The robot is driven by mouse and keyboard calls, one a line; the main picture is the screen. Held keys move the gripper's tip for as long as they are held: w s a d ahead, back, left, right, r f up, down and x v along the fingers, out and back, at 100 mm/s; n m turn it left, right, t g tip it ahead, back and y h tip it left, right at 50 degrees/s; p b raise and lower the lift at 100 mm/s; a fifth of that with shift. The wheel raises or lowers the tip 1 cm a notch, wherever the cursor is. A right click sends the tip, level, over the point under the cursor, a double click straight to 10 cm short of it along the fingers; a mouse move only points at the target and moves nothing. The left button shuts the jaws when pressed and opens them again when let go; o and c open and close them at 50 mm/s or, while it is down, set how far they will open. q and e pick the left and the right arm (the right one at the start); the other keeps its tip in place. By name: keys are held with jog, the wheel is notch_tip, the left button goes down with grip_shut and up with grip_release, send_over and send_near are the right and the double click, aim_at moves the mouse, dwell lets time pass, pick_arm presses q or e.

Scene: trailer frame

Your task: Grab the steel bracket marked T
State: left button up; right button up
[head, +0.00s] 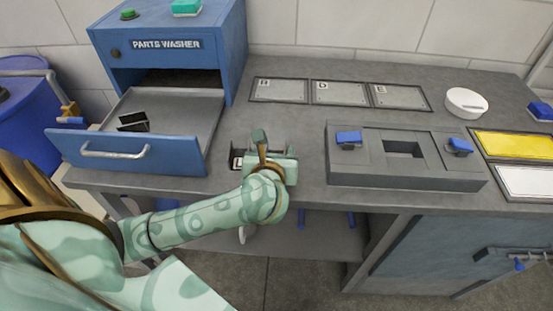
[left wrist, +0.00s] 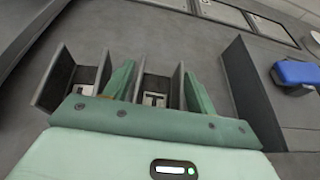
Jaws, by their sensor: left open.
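Two dark steel brackets with upright walls stand side by side on the bench in the left wrist view. The right bracket (left wrist: 157,98) carries a pale label that looks like a T, partly hidden by my gripper. The left bracket (left wrist: 85,88) has a pale label that I cannot read. My left gripper (left wrist: 158,78) is open, with one green finger on each side of the right bracket; I cannot tell whether they touch it. In the head view my left gripper (head: 270,150) is low over the bench and hides most of the brackets; one bracket (head: 238,159) shows at its left.
The open parts-washer drawer (head: 185,108) stands left, with a black part (head: 133,121) inside. A grey fixture (head: 405,180) with blue clamps (head: 348,138) is right of my gripper. Lettered plates (head: 340,93) lie behind. A white round object (head: 466,100) sits farther right.

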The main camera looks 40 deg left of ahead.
pick_arm(q)
jog(key=shift+w+a, duration=0.1)
jog(key=shift+w, duration=0.1)
jog(key=c, duration=1)
jog(key=shift+r, duration=0.1)
